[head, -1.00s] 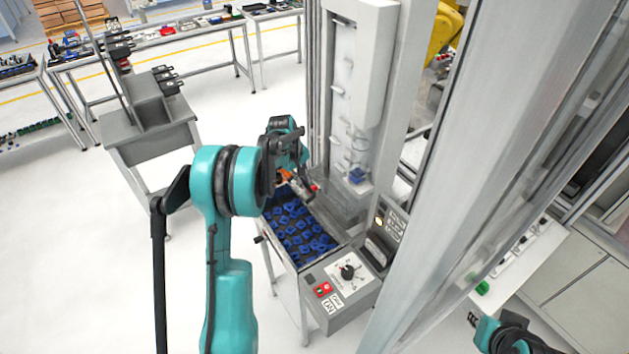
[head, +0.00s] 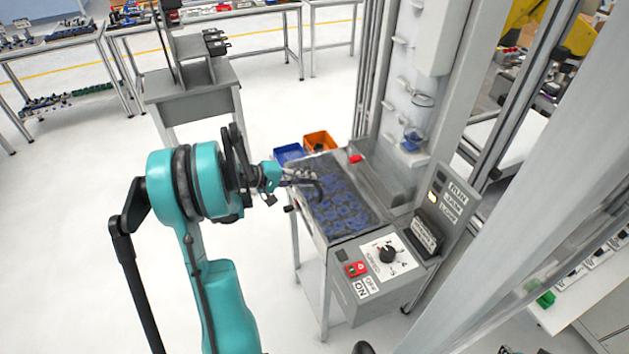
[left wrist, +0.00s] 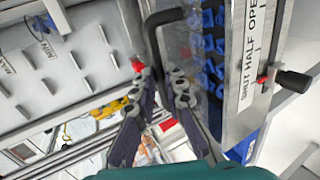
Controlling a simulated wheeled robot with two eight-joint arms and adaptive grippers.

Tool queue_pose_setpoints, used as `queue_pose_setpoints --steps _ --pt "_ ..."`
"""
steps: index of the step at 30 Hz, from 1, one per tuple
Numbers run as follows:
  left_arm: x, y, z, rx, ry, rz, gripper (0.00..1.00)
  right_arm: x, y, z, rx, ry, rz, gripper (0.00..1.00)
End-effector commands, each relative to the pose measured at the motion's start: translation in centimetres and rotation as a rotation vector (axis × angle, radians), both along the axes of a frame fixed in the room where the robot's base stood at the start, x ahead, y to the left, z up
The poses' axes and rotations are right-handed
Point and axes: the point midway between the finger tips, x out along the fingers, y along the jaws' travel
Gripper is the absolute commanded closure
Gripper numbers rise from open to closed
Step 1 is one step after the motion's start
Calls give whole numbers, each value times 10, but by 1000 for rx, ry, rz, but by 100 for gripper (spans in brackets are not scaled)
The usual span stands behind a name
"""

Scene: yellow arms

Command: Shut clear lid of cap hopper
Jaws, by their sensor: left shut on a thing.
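The cap hopper (head: 313,232) is a grey metal box holding several blue caps, which also show in the left wrist view (left wrist: 212,72). Its clear lid (head: 335,172) lies low over the caps, which look hazy through it. I cannot tell whether it is fully down. My left gripper (head: 312,184) is over the hopper's left side. In the left wrist view, its fingers (left wrist: 163,82) are shut on the lid's bent black handle (left wrist: 152,34).
A control box (head: 375,275) with a dial and red switch is on the hopper's near end. A blue bin (head: 288,154) and an orange bin (head: 321,139) are behind. A tall grey machine column (head: 425,80) rises at the right. A label plate (left wrist: 250,60) reads SHUT, HALF, OPEN.

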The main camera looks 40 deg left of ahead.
Motion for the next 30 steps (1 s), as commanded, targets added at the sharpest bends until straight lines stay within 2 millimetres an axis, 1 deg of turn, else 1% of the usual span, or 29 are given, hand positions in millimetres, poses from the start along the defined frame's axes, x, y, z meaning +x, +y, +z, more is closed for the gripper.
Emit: queue_pose_setpoints --steps 1,6,9,18,29,30 --pt "-2 2 -10 3 1 1 100 0 0 -12 0 0 0 80" --pt "-7 4 -25 3 3 1 100 0 0 -26 0 0 0 80" --pt "-8 5 -30 3 4 0 100 0 0 -31 0 0 0 80" --pt "-12 6 -40 6 11 -3 100 0 0 -38 0 0 0 80" --pt "-12 4 -42 4 12 -8 100 0 0 -38 0 0 0 80" --pt "-12 4 -42 5 13 -8 82 0 0 -38 0 0 0 80"
